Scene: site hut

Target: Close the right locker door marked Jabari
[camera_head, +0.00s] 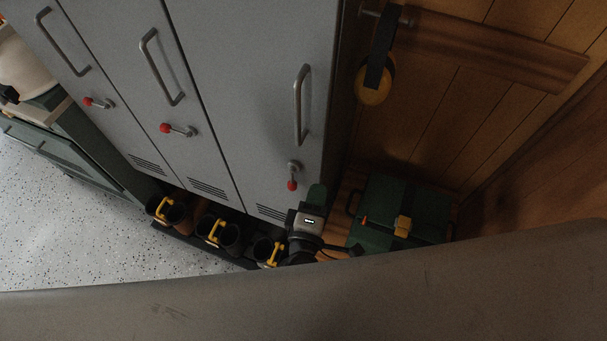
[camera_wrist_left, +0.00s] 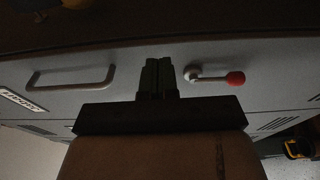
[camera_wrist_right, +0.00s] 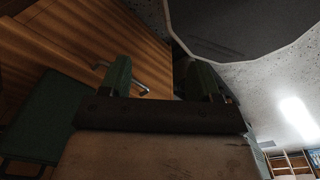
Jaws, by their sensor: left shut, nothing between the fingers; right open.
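The right locker door (camera_head: 265,110) is grey, with a bar handle (camera_head: 300,105) and a red-knobbed latch (camera_head: 292,176) whose knob hangs down. It looks about level with its neighbours; I cannot tell whether a small gap remains. My left gripper (camera_head: 317,194) is shut and empty, low by the door's right edge. In the left wrist view its fingers (camera_wrist_left: 158,76) lie between the handle (camera_wrist_left: 70,77) and the latch (camera_wrist_left: 215,77); contact is unclear. A white name label (camera_wrist_left: 22,103) there is too small to read surely. My right gripper (camera_wrist_right: 160,78) is open and empty, away from the door.
The middle door (camera_head: 150,90) and left door (camera_head: 70,75) have latch knobs pointing left. Dark boots with yellow clips (camera_head: 215,232) stand below the lockers. A green case (camera_head: 385,215) stands right of them. Yellow ear defenders (camera_head: 375,85) hang on the wooden wall.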

